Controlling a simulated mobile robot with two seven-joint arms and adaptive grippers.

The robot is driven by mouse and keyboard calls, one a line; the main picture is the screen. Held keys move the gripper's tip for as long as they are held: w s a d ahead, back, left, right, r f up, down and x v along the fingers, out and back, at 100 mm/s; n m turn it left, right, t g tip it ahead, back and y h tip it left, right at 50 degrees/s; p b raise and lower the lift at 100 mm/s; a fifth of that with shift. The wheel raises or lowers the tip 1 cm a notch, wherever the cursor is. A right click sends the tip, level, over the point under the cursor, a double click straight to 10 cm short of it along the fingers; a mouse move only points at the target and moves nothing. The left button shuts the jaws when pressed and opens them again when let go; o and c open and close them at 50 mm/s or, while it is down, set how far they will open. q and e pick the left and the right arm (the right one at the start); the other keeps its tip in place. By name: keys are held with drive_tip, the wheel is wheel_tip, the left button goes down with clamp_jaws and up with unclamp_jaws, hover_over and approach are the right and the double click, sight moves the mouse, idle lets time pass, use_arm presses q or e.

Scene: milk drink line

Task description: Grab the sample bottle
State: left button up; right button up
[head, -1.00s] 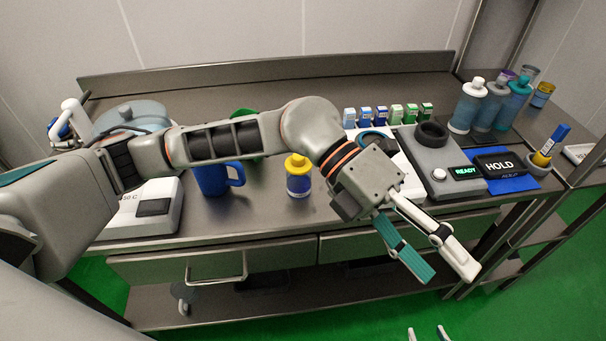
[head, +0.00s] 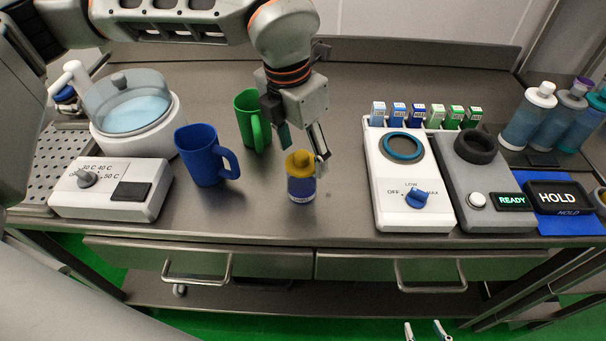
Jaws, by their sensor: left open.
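The sample bottle, small with a yellow cap and a blue-and-white body (head: 301,186), stands upright near the front middle of the bench in the head view. My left gripper (head: 303,152) is open and points down just behind and above the cap. Its teal-padded finger is left of the cap, and the other finger comes down close to the cap's right side. I cannot tell whether it touches. My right gripper (head: 425,331) shows only as two separated fingertips at the bottom edge, below the bench front.
A blue mug (head: 200,158) and a green mug (head: 247,125) stand left of the bottle. A white heater unit with a blue knob (head: 398,180) is to the right. A white control box (head: 112,190) is further left. Bench around the bottle's front is clear.

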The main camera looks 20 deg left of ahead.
sight(304, 179)
use_arm(q)
drive_tip(key=shift+s+d+f, duration=0.2)
drive_tip(key=shift+s+f, duration=0.1)
drive_tip(key=shift+f, duration=0.05)
wheel_tip(304, 179, down, 7)
drive_tip(key=shift+w+r, duration=0.1)
drive_tip(key=shift+w, duration=0.05)
drive_tip(key=c, duration=1.3)
